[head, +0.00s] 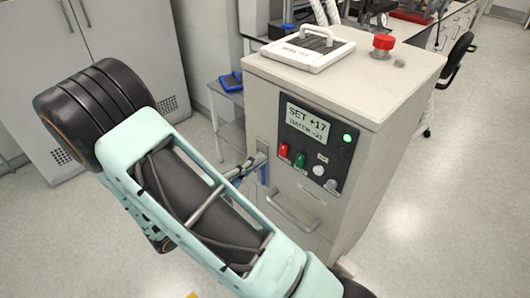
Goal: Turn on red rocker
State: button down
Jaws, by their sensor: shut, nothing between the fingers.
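The red rocker (283,149) is at the left of the lower row on the dark control panel (340,155) of a beige cabinet (365,100). I cannot tell which way it is tipped. A green rocker (300,160) sits just to its right. The panel's display (306,122) reads "SET +17" and a second line, roughly "WATER +21". A round green light (347,138) glows at the upper right. My gripper (261,160) is shut and empty, to the left of and slightly below the red rocker, near the cabinet's front left edge. My arm partly hides it.
Two pale knobs (318,170) are right of the rockers. A metal handle (291,212) projects from the front below. On the cabinet top are a white device (308,49) and a red button (383,43). A small grey cart (228,125) stands behind left.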

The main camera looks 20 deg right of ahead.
jog(key=s+a+r, duration=0.1)
jog(key=s+a, duration=0.1)
jog(key=a, duration=0.4)
jog(key=shift+s+r, duration=0.15)
jog(key=shift+s, duration=0.15)
